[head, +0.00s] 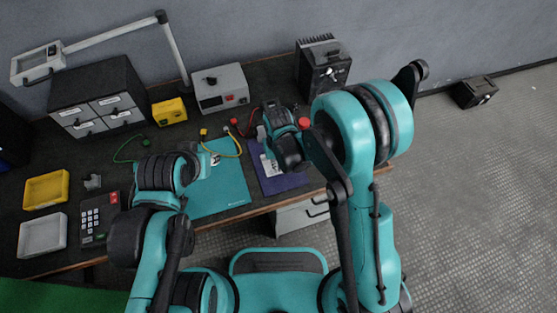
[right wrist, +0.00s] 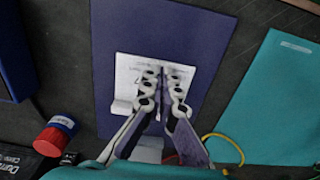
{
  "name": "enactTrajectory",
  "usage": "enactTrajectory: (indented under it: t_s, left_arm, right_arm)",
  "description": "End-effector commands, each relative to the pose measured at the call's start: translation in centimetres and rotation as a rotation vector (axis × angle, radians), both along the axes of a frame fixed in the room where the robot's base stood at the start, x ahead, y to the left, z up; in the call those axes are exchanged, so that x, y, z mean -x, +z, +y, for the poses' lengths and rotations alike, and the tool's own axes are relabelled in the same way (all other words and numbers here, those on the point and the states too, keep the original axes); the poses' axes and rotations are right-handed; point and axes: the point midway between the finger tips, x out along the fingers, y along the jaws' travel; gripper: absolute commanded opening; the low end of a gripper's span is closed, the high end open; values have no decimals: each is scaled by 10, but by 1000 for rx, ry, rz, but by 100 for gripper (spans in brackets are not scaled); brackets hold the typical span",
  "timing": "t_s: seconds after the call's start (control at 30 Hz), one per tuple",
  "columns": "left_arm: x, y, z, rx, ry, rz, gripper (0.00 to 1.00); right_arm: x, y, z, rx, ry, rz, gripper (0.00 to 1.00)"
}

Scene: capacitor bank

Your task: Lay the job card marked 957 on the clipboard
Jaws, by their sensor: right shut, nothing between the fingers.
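A white card (right wrist: 128,72) lies flat on a purple board (right wrist: 200,25) in the right wrist view; a "7" shows beside the fingers, but the rest of its marking is hidden or unreadable. My right gripper (right wrist: 163,72) is shut and empty, its fingertips over the card. In the head view, the purple board (head: 293,181) lies near the table's front edge, partly under my right gripper (head: 288,160). I cannot tell for sure whether this board is the clipboard. My left arm reaches over the table's left part; its fingers do not show clearly.
A teal sheet (head: 225,190) lies left of the purple board, with a yellow cable (head: 236,148) across its far end. A grey device (head: 220,88), a black box (head: 322,70) and a drawer cabinet (head: 98,95) stand behind. Trays (head: 45,189) and a keypad (head: 98,215) are at left.

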Motion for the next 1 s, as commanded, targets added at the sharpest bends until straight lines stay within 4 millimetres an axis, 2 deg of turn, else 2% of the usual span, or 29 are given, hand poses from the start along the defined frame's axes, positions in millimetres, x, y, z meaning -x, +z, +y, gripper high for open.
enactTrajectory:
  t_s: [0.03,0.13,0.3,0.8,1.0]
  left_arm:
    - [0,-7,0,0,0,0,31]
    - [0,-9,0,0,0,0,31]
    - [0,-13,0,0,0,0,31]
    - [0,-14,0,0,0,0,31]
    - [0,-17,0,0,0,0,31]
  right_arm:
    - [0,-14,0,0,0,0,0]
    - [-18,-8,5,0,0,-1,0]
    - [-34,-7,10,0,0,-1,0]
    - [-42,-6,13,0,0,-1,0]
    - [-71,-6,21,0,0,0,0]
